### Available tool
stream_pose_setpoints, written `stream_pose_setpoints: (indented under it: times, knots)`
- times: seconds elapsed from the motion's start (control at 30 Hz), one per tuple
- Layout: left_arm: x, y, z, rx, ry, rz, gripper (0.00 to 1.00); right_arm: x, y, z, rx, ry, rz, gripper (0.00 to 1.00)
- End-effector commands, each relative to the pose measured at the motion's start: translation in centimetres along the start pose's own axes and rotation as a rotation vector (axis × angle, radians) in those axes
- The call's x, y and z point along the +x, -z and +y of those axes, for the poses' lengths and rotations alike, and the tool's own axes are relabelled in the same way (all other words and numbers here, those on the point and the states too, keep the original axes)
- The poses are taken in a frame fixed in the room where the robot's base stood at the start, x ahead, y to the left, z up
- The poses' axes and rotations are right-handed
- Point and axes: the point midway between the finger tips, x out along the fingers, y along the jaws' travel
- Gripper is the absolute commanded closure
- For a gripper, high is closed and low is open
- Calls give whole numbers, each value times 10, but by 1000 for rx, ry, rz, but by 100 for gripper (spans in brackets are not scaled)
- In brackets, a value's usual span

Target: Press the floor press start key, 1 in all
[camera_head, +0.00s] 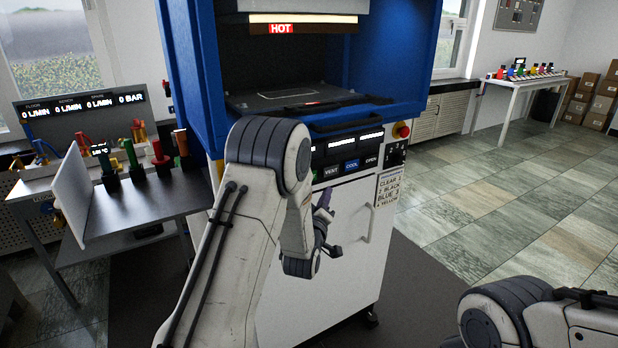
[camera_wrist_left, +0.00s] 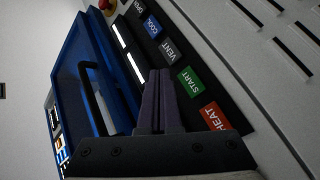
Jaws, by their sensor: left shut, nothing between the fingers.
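The floor press (camera_head: 190,60) is a tall blue-framed machine with a white lower cabinet and a dark key panel. In the left wrist view the green START key (camera_wrist_left: 190,82) lies between the VENT key (camera_wrist_left: 168,50) and the red HEAT key (camera_wrist_left: 214,116). My left gripper (camera_head: 325,197) is in front of the cabinet, just below the panel, with my arm covering the panel's left part. In the left wrist view its shut, empty fingers (camera_wrist_left: 157,76) point toward the panel, beside the START key in the picture; contact cannot be told. My right gripper is out of view.
A COOL key (camera_head: 352,165) and a red stop button (camera_head: 402,131) are on the panel. A white cabinet handle (camera_head: 368,222) is below. A side table (camera_head: 150,205) with colored-handled tools stands left. Open tiled floor lies right.

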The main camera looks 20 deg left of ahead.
Motion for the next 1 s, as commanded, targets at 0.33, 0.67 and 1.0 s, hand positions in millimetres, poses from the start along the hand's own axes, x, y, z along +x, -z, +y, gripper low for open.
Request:
stream_pose_setpoints:
  times: [0.33, 0.67, 1.0]
  knots:
    - [34, 24, -27, 0, 1, 2, 100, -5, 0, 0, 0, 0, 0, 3]
    - [47, 34, -35, 0, 1, -1, 100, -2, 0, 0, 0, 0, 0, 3]
    - [47, 34, -35, 1, 1, -1, 100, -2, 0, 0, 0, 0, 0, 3]
